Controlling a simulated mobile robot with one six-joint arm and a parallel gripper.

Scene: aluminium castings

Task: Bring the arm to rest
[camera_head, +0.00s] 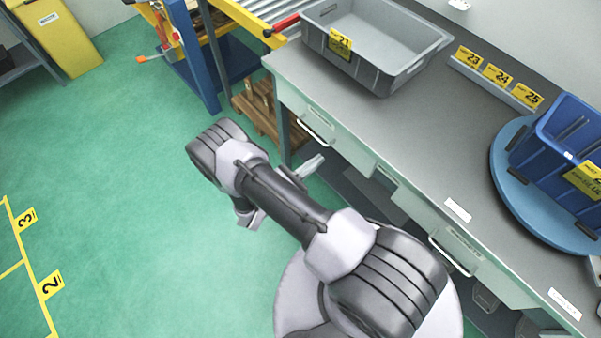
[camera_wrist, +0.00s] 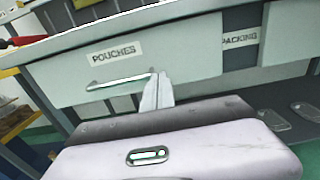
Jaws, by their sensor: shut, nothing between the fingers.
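My arm (camera_head: 290,205) reaches out from the lower right of the head view over the green floor, in front of the workbench. My gripper (camera_wrist: 160,88) shows in the wrist view with its two fingers together and nothing between them. The fingers point at the bench's drawer front labelled "POUCHES" (camera_wrist: 115,70); I cannot tell the exact gap. In the head view the gripper (camera_head: 315,163) is partly hidden behind the arm, beside the bench front.
The workbench (camera_head: 390,125) carries a grey bin (camera_head: 345,70) and a blue bin (camera_head: 560,130) on a round blue turntable (camera_head: 530,205). Drawer handles (camera_head: 450,258) stick out from its front. A roller conveyor (camera_head: 270,12) stands behind. The green floor (camera_head: 120,180) at left is clear.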

